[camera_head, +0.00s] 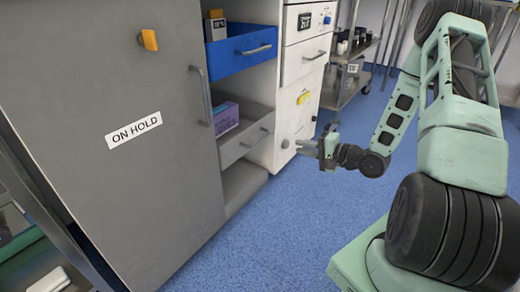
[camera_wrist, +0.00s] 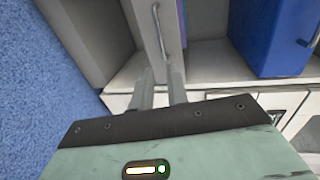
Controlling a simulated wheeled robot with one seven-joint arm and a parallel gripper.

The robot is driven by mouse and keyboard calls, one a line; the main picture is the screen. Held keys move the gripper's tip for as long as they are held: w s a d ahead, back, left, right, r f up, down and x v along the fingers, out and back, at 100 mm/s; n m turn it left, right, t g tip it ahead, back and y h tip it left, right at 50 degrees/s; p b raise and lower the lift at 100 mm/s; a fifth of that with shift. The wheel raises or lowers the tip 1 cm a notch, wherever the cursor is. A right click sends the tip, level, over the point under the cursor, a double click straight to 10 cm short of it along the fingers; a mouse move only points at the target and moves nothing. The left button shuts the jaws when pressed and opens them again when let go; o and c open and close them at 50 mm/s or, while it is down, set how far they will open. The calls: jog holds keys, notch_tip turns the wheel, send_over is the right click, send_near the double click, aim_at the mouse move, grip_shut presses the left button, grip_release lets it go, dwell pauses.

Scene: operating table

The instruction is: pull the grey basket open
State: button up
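The grey basket (camera_head: 232,153) sits in the open shelf cabinet, below the blue basket, and sticks out a little. Its front carries a metal bar handle (camera_head: 257,138). In the wrist view the grey basket's front (camera_wrist: 148,45) and handle (camera_wrist: 157,28) show ahead of the fingers. My gripper (camera_head: 306,147) is in front of the cabinet, to the right of the handle in the head view, pointing at it. Its two fingers (camera_wrist: 162,88) are apart with nothing between them. The handle lies roughly in line with the gap, and a space separates it from the fingertips.
A blue basket (camera_head: 240,50) is above; it also shows in the wrist view (camera_wrist: 262,35). A purple box (camera_head: 226,118) lies in the grey basket. A grey door marked ON HOLD (camera_head: 90,95) stands left. White drawers (camera_head: 304,60) stand right. The blue floor (camera_head: 290,235) in front is clear.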

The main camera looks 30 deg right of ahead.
aim_at(260, 139)
jog(key=shift+b+x, duration=4.1)
jog(key=shift+x, duration=4.6)
jog(key=shift+r, duration=0.15)
jog(key=shift+c, duration=0.4)
jog(key=shift+d, duration=0.1)
grip_shut()
